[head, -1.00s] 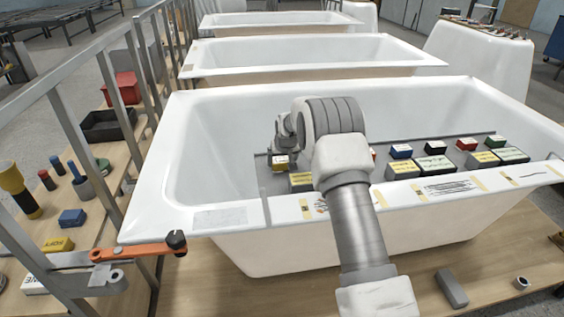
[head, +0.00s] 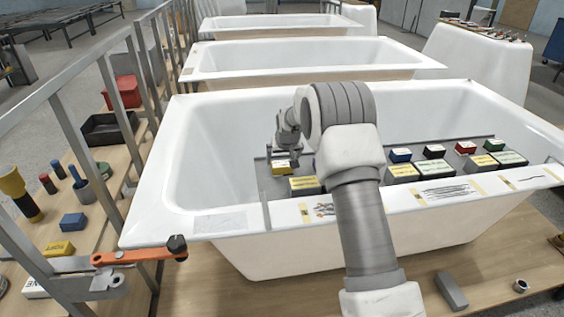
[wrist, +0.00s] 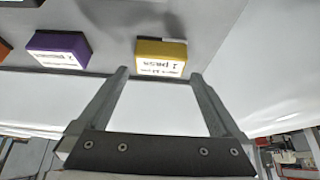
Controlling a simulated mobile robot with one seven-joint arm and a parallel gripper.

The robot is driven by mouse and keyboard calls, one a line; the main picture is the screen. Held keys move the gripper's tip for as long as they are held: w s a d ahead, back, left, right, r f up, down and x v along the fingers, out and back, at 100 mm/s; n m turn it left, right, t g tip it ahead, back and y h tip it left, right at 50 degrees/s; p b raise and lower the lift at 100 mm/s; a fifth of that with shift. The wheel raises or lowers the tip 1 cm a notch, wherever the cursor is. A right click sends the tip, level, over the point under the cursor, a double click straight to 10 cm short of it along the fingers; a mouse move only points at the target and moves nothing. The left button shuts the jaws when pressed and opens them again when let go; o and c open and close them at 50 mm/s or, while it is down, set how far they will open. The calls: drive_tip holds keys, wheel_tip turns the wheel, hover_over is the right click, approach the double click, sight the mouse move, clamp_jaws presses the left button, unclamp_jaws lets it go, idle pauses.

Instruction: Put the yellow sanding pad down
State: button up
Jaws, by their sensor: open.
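The yellow sanding pad (head: 282,168), with a white printed label, rests on the grey board inside the nearest bathtub, left of the other pads. My gripper (head: 283,152) is right above it in the head view, where its fingers are small and hard to make out. In the wrist view my gripper (wrist: 159,74) is open, with its two fingers spread and nothing between them. The yellow pad (wrist: 161,48) lies just beyond the fingertips, roughly centred between them, and appears apart from both.
In the wrist view a purple pad (wrist: 57,50) lies left of the yellow one. Several labelled blocks, including a red one (head: 465,147) and a blue one (head: 400,154), stand on the board to the right. The white tub wall (wrist: 268,70) rises on the wrist view's right.

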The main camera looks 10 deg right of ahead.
drive_tip(key=s+r, duration=2.3)
drive_tip(key=s, duration=2.5)
drive_tip(key=shift+p, duration=0.45)
wheel_tip(320, 180, up, 14)
drive_tip(key=p, duration=1.3)
drive_tip(key=shift+f+p, duration=0.25)
drive_tip(key=shift+p, duration=0.05)
